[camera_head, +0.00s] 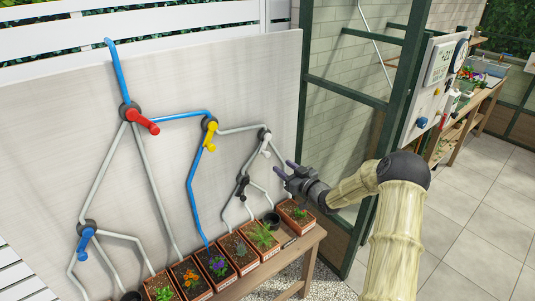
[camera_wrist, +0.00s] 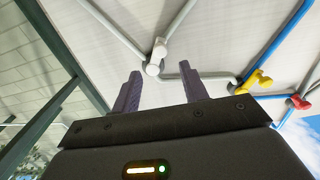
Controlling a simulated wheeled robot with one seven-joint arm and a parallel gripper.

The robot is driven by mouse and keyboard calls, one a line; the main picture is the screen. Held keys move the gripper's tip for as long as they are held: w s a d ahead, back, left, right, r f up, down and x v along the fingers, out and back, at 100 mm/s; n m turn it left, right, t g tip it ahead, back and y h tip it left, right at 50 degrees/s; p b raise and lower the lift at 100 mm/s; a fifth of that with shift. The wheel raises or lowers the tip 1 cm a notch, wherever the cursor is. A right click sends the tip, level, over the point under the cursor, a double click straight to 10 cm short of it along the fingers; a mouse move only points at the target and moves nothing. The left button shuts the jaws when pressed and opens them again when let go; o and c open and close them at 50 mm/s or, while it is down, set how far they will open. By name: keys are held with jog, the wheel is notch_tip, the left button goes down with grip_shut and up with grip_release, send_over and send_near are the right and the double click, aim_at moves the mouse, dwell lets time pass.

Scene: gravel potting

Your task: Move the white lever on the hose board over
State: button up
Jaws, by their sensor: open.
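The hose board (camera_head: 60,150) is a pale upright panel with blue and grey hose lines and several coloured levers. The white lever (camera_head: 266,146) sits at the upper right of the board, on a grey hub where grey hoses branch. In the wrist view the white lever (camera_wrist: 156,58) shows just beyond my fingertips, slightly left of the middle between them. My gripper (camera_head: 284,169) is open and empty, to the right of and below the white lever in the head view. Its two fingers (camera_wrist: 163,82) point at the board. They look apart from the lever.
Other levers are red (camera_head: 142,122), yellow (camera_head: 209,137), blue (camera_head: 84,240) and black (camera_head: 243,187). A wooden bench (camera_head: 306,246) with potted plants stands below the board. A dark green frame (camera_head: 396,110) stands right of the board, close to my arm.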

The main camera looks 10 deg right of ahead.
aim_at(269, 156)
jog(key=p+x, duration=0.2)
jog(key=x, duration=0.8)
jog(key=shift+w+a, duration=0.15)
jog(key=shift+w, duration=0.05)
jog(key=shift+c, duration=0.2)
